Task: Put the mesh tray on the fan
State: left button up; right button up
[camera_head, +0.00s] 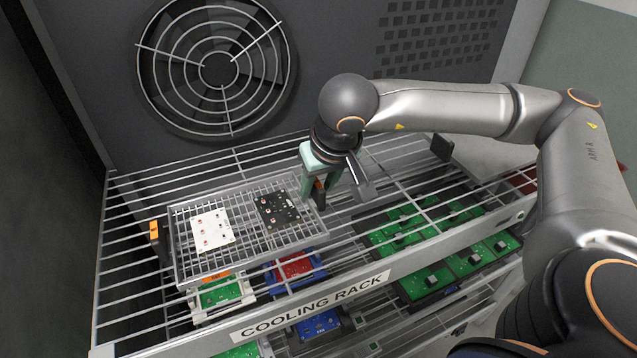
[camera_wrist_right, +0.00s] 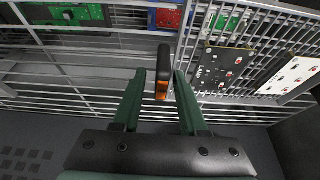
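The mesh tray (camera_head: 252,236) lies on the wire cooling rack, carrying a white board (camera_head: 212,230) and a black board (camera_head: 278,210). It has an orange-and-black handle (camera_head: 157,240) at its left end and another at its right end (camera_head: 319,194). My right gripper (camera_head: 318,186) is at the right-end handle. In the right wrist view, its green fingers (camera_wrist_right: 160,82) are apart, with the handle (camera_wrist_right: 162,72) between them and gaps visible beside it. The round fan (camera_head: 217,70) with its ring grille is behind the rack. My left gripper is not in view.
The rack's front rail (camera_head: 290,308) reads COOLING RACK. Below the wires are green boards (camera_head: 435,238), a red board (camera_head: 295,268) and a blue board (camera_head: 318,324). A black block (camera_head: 442,147) stands at the back right. The rack's left side has bare wires.

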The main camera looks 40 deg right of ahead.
jog(key=shift+o, duration=0.2)
jog(key=shift+r+p, duration=0.3)
jog(key=shift+r, duration=0.1)
jog(key=v, duration=1.1)
jog(key=shift+s+r, duration=0.2)
jog(key=shift+r, duration=0.05)
jog(key=shift+a, duration=0.1)
